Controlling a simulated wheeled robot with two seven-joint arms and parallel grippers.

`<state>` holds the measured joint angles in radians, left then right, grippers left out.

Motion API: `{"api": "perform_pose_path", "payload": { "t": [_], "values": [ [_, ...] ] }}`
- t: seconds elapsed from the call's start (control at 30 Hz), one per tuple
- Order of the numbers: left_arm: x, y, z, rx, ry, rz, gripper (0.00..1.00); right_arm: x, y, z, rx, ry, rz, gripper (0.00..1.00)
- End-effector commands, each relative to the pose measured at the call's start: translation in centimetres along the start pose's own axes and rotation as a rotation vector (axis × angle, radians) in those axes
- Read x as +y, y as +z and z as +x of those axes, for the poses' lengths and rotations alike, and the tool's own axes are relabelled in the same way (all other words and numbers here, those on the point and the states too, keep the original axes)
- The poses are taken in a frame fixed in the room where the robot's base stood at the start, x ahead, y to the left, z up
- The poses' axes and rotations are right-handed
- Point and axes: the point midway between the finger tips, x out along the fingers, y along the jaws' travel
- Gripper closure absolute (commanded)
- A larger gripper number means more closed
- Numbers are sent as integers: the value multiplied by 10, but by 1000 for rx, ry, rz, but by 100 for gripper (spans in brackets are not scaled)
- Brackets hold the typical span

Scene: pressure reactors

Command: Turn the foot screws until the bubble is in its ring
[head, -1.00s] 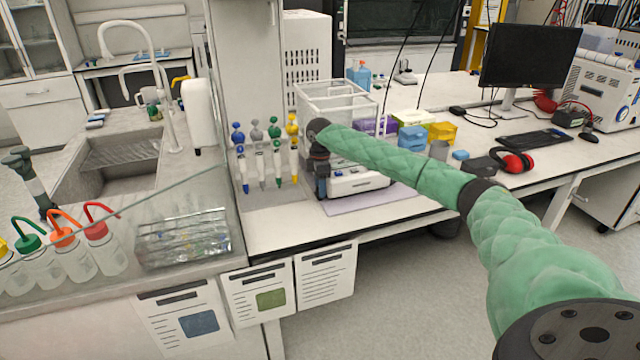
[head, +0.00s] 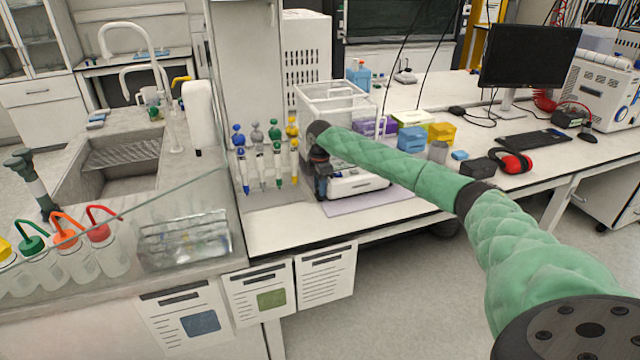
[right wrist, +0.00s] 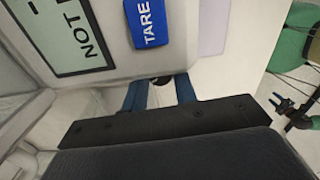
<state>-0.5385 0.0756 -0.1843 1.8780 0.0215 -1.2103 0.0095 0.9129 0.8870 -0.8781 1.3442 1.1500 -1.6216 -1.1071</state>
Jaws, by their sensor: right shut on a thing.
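The balance (head: 358,187) stands on the bench with a clear draft shield (head: 335,105) on top. My right gripper (head: 321,190) is low at its front left corner. In the right wrist view its two blue fingers (right wrist: 160,95) are shut on a small dark foot screw (right wrist: 161,80) under the front edge of the balance. The fingers hide most of the screw. The display (right wrist: 62,35) is partly cut off and reads "NOT". A blue TARE button (right wrist: 146,22) is beside it. The bubble and its ring do not show. My left gripper is out of view.
A pipette stand (head: 262,165) is close to the left of the balance. A purple mat (head: 372,202) lies under the balance. Coloured boxes (head: 441,133), a keyboard (head: 534,139) and red earmuffs (head: 516,163) are to the right. The bench front strip is clear.

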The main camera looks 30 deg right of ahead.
Motion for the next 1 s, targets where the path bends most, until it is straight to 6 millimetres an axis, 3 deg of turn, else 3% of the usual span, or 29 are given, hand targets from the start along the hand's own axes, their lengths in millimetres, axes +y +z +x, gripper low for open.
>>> {"api": "perform_pose_path", "payload": {
  "t": [0.2, 0.47, 0.5, 0.57, 1.0],
  "values": [
    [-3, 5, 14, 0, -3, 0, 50, 0, 0, 0, 0, 0, -57, 95],
    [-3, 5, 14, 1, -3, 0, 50, 0, 0, 0, 0, 1, -58, 95],
    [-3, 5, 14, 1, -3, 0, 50, 0, 0, 0, 0, 1, -58, 64],
    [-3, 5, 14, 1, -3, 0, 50, 0, 0, 0, 0, 1, -57, 52],
    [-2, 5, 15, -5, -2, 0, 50, 1, 0, -8, 1, 2, -57, 50]
  ]
}}
